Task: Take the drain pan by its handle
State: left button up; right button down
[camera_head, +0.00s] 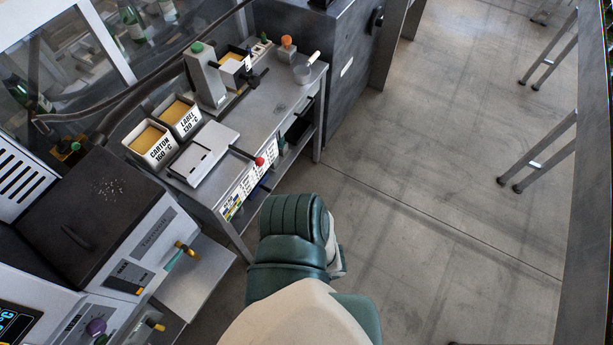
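A small round grey pan (302,74) with a pale handle (314,58) sits near the far right end of the grey metal bench. It looks like the drain pan. The handle points up and to the right, towards the bench edge. A green and white padded part of my own body shows at the bottom middle, well short of the pan. Neither of my grippers can be seen, and nothing of mine touches the pan.
A dark-topped machine (90,215) stands at left. Open floor (430,170) lies to the right.

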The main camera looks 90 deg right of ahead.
aim_at(259, 185)
jog(key=z, duration=2.15)
jog(key=i+l, duration=0.1)
jog(key=l, duration=0.15)
